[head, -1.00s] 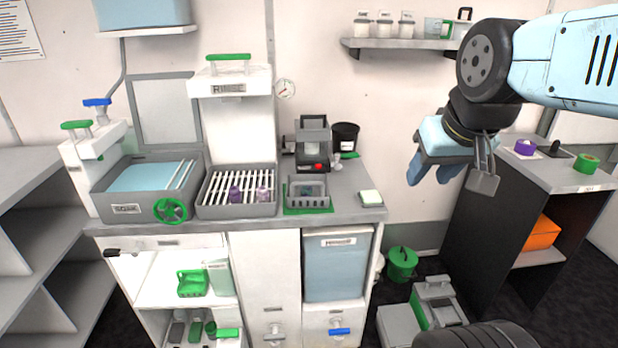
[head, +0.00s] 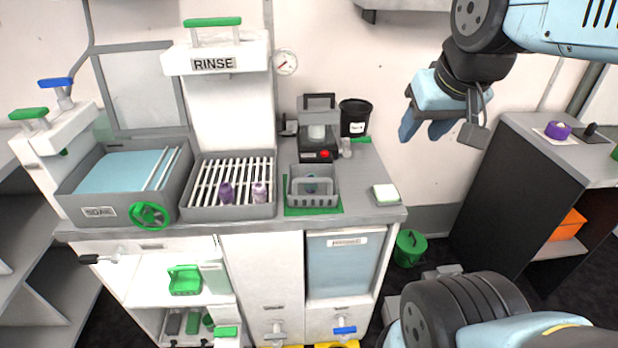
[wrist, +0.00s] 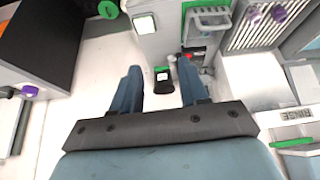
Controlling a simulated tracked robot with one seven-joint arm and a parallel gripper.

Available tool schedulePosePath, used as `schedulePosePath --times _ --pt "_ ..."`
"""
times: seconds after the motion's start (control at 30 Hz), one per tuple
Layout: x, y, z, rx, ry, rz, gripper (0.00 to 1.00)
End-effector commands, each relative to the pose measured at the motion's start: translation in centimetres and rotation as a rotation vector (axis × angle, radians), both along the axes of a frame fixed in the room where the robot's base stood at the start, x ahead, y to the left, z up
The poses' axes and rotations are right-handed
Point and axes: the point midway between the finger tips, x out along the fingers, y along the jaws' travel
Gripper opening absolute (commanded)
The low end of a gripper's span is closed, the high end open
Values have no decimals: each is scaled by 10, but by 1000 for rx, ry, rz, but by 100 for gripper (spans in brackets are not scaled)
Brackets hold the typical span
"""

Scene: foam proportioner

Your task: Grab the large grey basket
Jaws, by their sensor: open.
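The large grey basket (head: 314,193) stands upright on a green mat on the counter (head: 350,222), right of the slatted rinse tray. It has slotted sides and a raised handle, and something small and teal shows inside it. In the wrist view the grey basket (wrist: 206,22) appears near the top, right of centre. My gripper (head: 426,128) hangs in the air to the right of the basket and above counter height, with blue fingers pointing down. In the wrist view its fingers (wrist: 159,68) are spread with nothing between them.
A black machine with a red button (head: 318,140) and a black bucket (head: 354,118) stand behind the basket. A sponge (head: 385,194) lies to its right. A dark shelf unit (head: 505,200) stands at the right.

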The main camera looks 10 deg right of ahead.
Motion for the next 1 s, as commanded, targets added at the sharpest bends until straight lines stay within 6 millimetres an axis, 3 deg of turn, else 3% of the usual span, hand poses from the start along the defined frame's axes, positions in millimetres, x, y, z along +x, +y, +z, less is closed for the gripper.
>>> schedulePosePath --times 0.27,0.47,0.77,1.0 --pt "9 5 -7 -23 63 38 44" --pt "33 20 -27 -109 217 127 44" --pt "69 57 -61 -334 420 257 44" --pt "95 99 -90 -572 514 351 44"
